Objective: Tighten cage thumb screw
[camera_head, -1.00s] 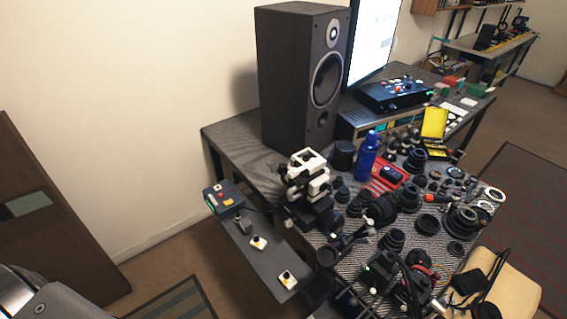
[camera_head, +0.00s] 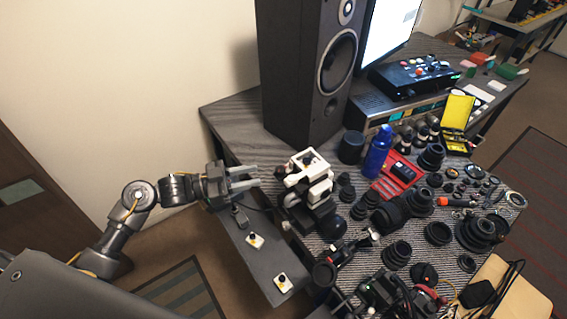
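The white and black cage assembly (camera_head: 308,180) stands on the near left part of the table. Its thumb screw is too small to make out. My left gripper (camera_head: 256,178) reaches in from the left, just left of the assembly, with its two grey fingers apart and pointing at it. Nothing shows between the fingers, and they look short of the assembly.
A tall black speaker (camera_head: 315,70) stands behind the assembly. A blue bottle (camera_head: 377,152) and several black lens parts (camera_head: 397,252) crowd the table to the right. A narrow grey shelf (camera_head: 262,268) with small switches lies below my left gripper.

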